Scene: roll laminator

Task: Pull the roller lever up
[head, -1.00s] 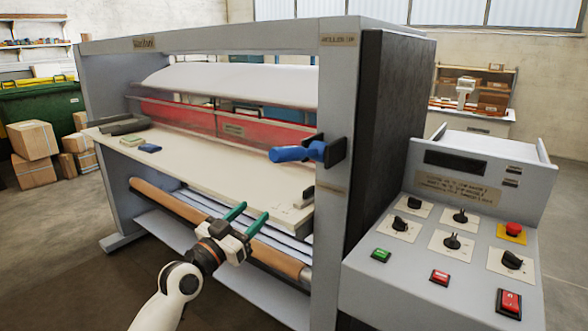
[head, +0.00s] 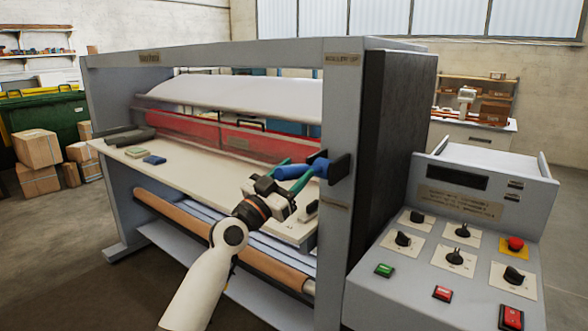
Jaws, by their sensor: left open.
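The roller lever has a blue handle (head: 293,172) that sticks out to the left from a dark mount (head: 338,168) on the laminator's right upright. It lies roughly level. My left gripper (head: 293,176) is at the handle, with its green fingers apart. One finger shows behind and left of the handle and the other in front, near its right part. I cannot tell whether either finger touches it. The gripper hides part of the feed table behind it. My right gripper is not in view.
The laminator's feed table (head: 195,185) lies below the lever, with small pads (head: 154,160) on its left part. The right upright (head: 336,240) stands close to my gripper. A control panel (head: 440,262) with knobs and buttons is at the right.

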